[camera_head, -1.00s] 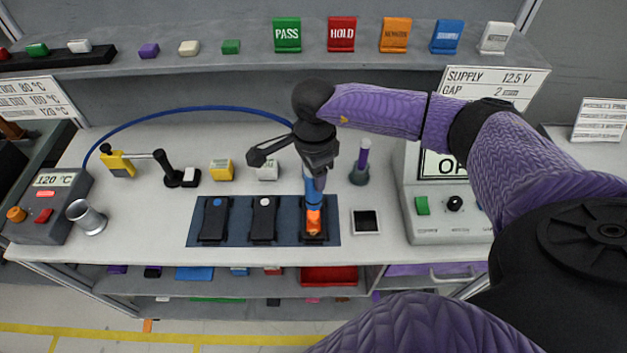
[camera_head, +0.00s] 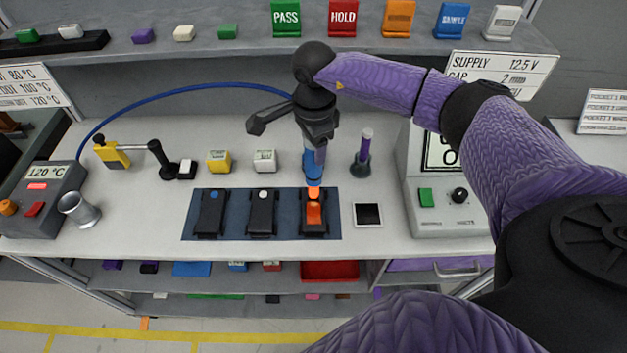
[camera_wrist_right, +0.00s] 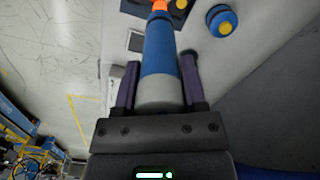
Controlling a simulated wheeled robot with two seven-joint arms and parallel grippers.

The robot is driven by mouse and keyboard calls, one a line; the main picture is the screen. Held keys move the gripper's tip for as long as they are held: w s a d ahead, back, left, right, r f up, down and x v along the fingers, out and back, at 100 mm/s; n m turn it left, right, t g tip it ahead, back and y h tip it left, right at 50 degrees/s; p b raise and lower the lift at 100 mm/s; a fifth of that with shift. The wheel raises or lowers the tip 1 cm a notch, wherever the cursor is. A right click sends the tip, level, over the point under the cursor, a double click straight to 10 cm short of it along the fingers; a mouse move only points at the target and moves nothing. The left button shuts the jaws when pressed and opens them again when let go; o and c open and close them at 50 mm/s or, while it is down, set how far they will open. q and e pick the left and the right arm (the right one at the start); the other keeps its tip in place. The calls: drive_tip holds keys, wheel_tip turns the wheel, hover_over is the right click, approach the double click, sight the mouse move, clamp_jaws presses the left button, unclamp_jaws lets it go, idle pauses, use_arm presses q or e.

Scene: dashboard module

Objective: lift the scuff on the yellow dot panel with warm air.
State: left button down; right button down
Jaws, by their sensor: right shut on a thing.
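My right gripper (camera_head: 319,152) is shut on a blue and grey hot-air tool (camera_head: 313,168), also seen between purple fingers in the right wrist view (camera_wrist_right: 159,62). The tool's tip glows orange and points down at the far edge of the rightmost panel (camera_head: 314,228) on a dark blue mat (camera_head: 287,226). My left gripper is out of view.
A blue hose (camera_head: 190,86) arcs across the back. The heater box (camera_head: 40,202) reads 120 °C. A purple-topped holder (camera_head: 362,160), a small black-faced tray (camera_head: 367,214) and a supply unit (camera_head: 440,205) stand right. The bench's front left is clear.

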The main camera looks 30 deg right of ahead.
drive_tip(key=shift+w+d+b, duration=0.5)
drive_tip(key=shift+w+b, duration=0.35)
drive_tip(key=shift+s+a, duration=0.1)
drive_tip(key=shift+s, duration=0.1)
drive_tip(key=shift+r+p, duration=0.4)
drive_tip(key=shift+p, duration=0.1)
wheel_tip(320, 180, up, 8)
drive_tip(key=p, duration=0.6)
drive_tip(key=shift+r, duration=0.25)
drive_tip(key=shift+f, duration=0.15)
